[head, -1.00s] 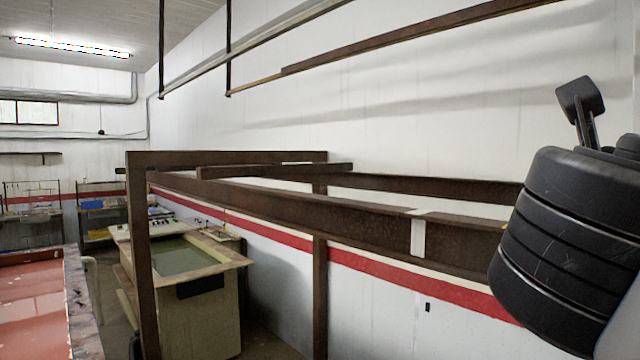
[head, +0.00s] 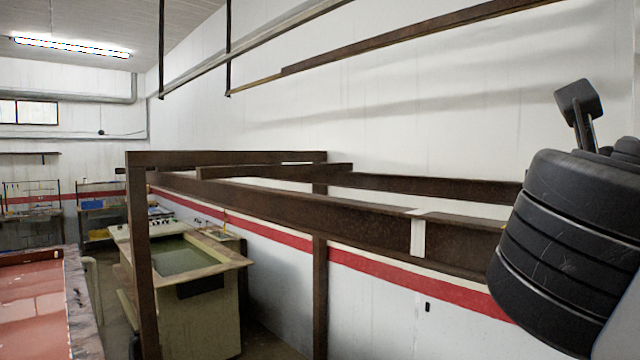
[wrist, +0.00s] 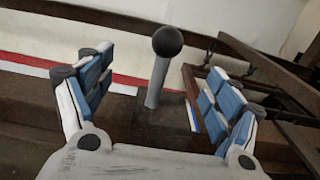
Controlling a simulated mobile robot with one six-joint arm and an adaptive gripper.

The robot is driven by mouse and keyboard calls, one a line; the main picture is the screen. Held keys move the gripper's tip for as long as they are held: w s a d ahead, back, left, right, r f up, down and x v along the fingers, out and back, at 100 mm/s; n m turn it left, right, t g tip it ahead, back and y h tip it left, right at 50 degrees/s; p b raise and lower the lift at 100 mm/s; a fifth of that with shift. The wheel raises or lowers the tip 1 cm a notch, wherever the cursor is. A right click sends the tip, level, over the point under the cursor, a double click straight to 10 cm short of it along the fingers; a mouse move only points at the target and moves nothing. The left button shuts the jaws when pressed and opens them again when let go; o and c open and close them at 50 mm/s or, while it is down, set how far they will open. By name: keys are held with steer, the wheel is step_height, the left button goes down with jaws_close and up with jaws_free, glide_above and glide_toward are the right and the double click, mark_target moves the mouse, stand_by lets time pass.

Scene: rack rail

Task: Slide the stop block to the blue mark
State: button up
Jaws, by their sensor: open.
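In the wrist view the stop block (wrist: 160,125) is a dark brown block on the brown rail (wrist: 105,118). A pale post (wrist: 157,82) with a black ball knob (wrist: 167,41) stands up from it. My gripper (wrist: 160,66) is open, with one blue-padded finger on each side of the post and a gap on both sides. A thin white strip (wrist: 191,116) shows just right of the block, partly by the right finger. In the head view the block and fingertips are out of sight behind my arm.
The head view shows the long rail (head: 330,220) of the brown steel frame, with a white band (head: 418,236) around it. A wall with a red stripe (head: 400,282) runs behind. A work table (head: 222,264) stands below at the left. Space above the rail is clear.

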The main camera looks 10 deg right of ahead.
stand_by(0.4)
steer(key=shift+v, duration=2.55)
steer(key=v, duration=0.8)
steer(key=shift+s+r, duration=0.3)
steer(key=shift+r, duration=0.1)
steer(key=shift+r, duration=0.1)
